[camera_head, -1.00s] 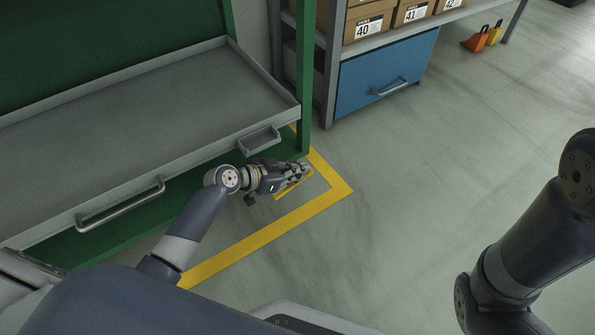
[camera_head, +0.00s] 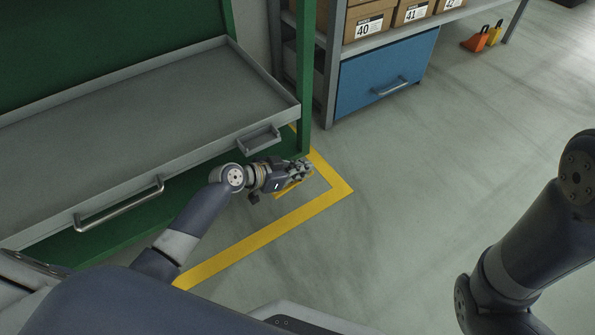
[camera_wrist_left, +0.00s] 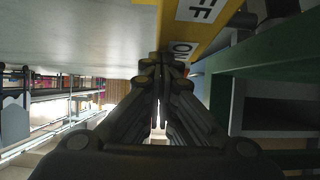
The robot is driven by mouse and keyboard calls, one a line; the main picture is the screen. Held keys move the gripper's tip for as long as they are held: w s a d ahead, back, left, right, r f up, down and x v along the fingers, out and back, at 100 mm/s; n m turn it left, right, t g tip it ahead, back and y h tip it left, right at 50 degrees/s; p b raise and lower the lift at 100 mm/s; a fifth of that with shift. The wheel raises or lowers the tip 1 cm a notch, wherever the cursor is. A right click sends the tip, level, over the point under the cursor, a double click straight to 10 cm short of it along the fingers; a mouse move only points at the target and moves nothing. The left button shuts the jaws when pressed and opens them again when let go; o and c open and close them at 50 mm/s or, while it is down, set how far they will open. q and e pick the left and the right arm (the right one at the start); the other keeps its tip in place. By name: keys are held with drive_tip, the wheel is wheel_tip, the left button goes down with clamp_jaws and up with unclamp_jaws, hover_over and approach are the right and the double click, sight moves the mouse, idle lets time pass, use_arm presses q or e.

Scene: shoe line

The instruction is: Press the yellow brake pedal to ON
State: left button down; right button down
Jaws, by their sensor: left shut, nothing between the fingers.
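The yellow brake pedal (camera_head: 285,192) is low by the floor beside the green bench leg, mostly hidden under my left gripper (camera_head: 304,169). In the left wrist view the yellow part (camera_wrist_left: 222,38) carries white labels. One reads "FF", its start cut off by the frame edge; the other reads "ON" and is partly covered by the fingers. My left gripper (camera_wrist_left: 163,72) is shut and empty, its fingertips close to the "ON" label. I cannot tell whether they touch it, nor how far the pedal is pressed. My right gripper is out of view.
The green bench (camera_head: 308,100) with its grey tray (camera_head: 150,115) and handle stands at left. A small grey bin (camera_head: 259,139) sits above my left wrist. A yellow floor line (camera_head: 262,238) borders the spot. A blue drawer (camera_head: 385,75) is behind; open floor lies right.

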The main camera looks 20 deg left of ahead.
use_arm(q)
drive_tip(key=shift+b+x, duration=0.5)
drive_tip(key=shift+x, duration=0.35)
drive_tip(key=shift+w+d+f, duration=0.15)
drive_tip(key=shift+f, duration=0.1)
idle(0.3)
idle(0.4)
drive_tip(key=shift+s+a+r, duration=0.15)
drive_tip(key=shift+s+a, duration=0.15)
drive_tip(key=shift+s, duration=0.05)
drive_tip(key=v, duration=1.1)
drive_tip(key=shift+r, duration=0.1)
